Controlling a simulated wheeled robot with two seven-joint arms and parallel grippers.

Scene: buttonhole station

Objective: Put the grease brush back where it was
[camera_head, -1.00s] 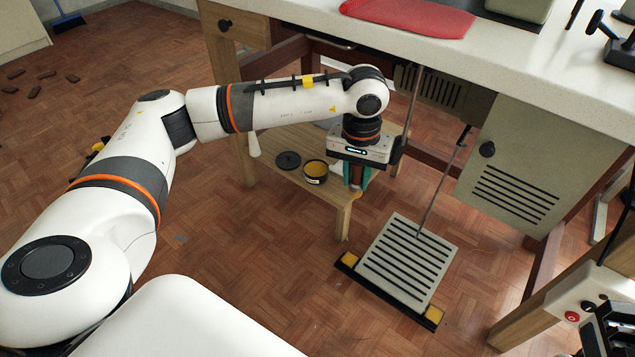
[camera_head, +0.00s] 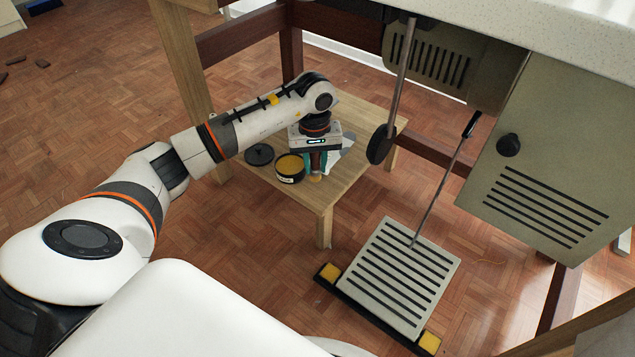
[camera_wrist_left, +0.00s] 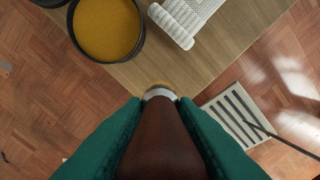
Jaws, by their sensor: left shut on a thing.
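My left gripper (camera_head: 316,166) points down over the low wooden table (camera_head: 322,200). Its teal fingers are shut on the grease brush (camera_wrist_left: 161,145), which has a brown handle, a pale metal band and a yellowish tip. The brush hangs tip down; in the head view its tip (camera_head: 315,178) shows just right of the open grease tin (camera_head: 290,170). In the left wrist view the tin (camera_wrist_left: 107,28) is at the upper left, apart from the brush. I cannot tell whether the tip touches the table. My right gripper is not in view.
A black lid (camera_head: 259,154) lies left of the tin. A white ribbed cloth (camera_wrist_left: 180,22) lies behind the brush. A slatted pedal (camera_head: 400,275) with a rod stands at the front right. A grey vented box (camera_head: 545,190) hangs under the bench (camera_head: 575,50).

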